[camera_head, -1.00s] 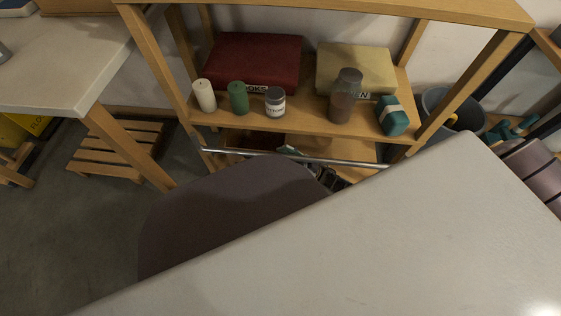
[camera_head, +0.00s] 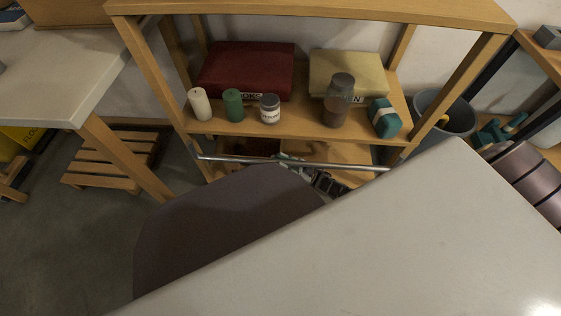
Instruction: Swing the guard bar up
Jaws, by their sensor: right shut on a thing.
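The guard bar (camera_head: 235,159) is a thin silvery rod across the front of the wooden shelf unit, just below its middle shelf. It lies nearly level, its right end slightly lower in the picture. My right gripper (camera_head: 292,166) is at the middle of the bar, shut on it. Its dark linkage shows just below and to the right of the bar; the fingertips are small and hard to make out. Large pale and dark rounded parts of my own body cover the foreground and hide most of the right arm. My left gripper is not in view.
The middle shelf (camera_head: 290,121) above the bar holds a red box (camera_head: 245,70), a beige box (camera_head: 349,75), candles, jars and a teal block (camera_head: 384,117). A grey bucket (camera_head: 446,112) stands right of the unit. A pale table (camera_head: 65,70) stands at the left.

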